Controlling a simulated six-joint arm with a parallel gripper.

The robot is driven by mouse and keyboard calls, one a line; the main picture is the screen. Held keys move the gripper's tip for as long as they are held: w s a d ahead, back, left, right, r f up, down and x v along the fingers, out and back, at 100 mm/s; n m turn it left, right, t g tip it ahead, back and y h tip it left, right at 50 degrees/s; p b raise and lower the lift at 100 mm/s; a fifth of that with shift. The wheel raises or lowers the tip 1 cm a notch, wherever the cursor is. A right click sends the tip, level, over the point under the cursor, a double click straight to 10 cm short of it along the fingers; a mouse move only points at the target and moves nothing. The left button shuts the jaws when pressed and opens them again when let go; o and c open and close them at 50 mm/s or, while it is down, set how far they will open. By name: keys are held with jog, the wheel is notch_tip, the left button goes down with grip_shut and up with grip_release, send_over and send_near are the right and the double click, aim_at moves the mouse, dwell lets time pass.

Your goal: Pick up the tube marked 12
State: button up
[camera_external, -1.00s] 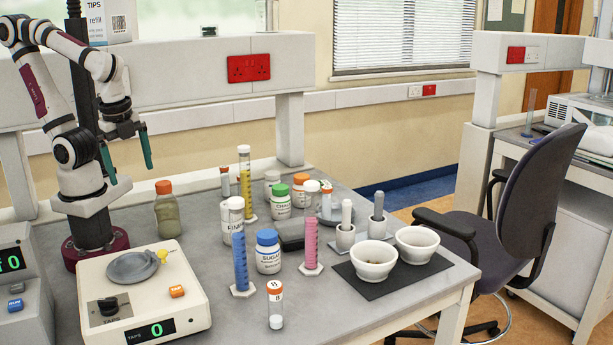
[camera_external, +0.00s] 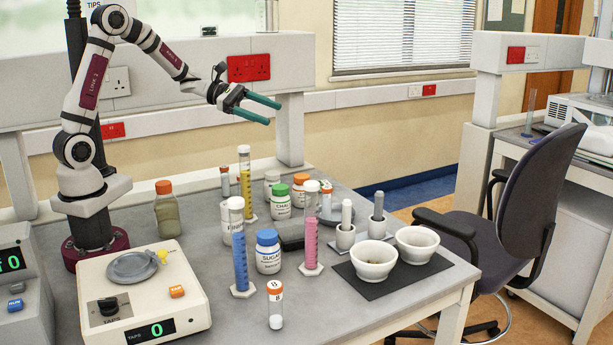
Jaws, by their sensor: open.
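My gripper (camera_external: 274,112) is open and empty, with two green fingers pointing right, high above the back of the bench. Small capped tubes stand on the bench below it. The front tube (camera_external: 275,304) has a white and orange cap that seems to read 8. Another small tube (camera_external: 225,181) stands at the back left, beside the yellow cylinder. A third tube (camera_external: 326,199) with an orange band stands at the right, partly hidden by what is in front. The marks on these two are too small to read, so I cannot tell which is 12.
Yellow (camera_external: 245,183), blue (camera_external: 241,261) and pink (camera_external: 311,243) cylinders stand among bottles, including the SUGAR bottle (camera_external: 268,252). Two white bowls (camera_external: 373,262) sit on a dark mat at the right. A scale (camera_external: 190,290) stands front left.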

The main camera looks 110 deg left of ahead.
jog(key=s+a+n+y, duration=0.5)
jog(key=a+n, duration=0.1)
jog(key=a, duration=0.5)
jog(key=s+d+f, duration=0.1)
jog(key=s+f, duration=0.2)
jog(key=f, duration=0.4)
jog(key=s+d+f+g+h, duration=0.1)
jog(key=s+f, duration=0.2)
jog(key=f, duration=0.5)
jog(key=s+d+f+h, duration=0.1)
jog(key=s+d+f, duration=0.1)
jog(key=f, duration=0.6)
jog(key=shift+s+d+f+n+g, duration=0.15)
jog(key=shift+s+n+g, duration=0.25)
jog(key=shift+s, duration=0.35)
jog(key=shift+s+f+h, duration=0.1)
jog(key=shift+f+h, duration=0.05)
jog(key=shift+h, duration=0.15)
jog(key=x, duration=0.7)
jog(key=shift+w+d, duration=0.1)
jog(key=shift+w, duration=0.1)
grip_shut()
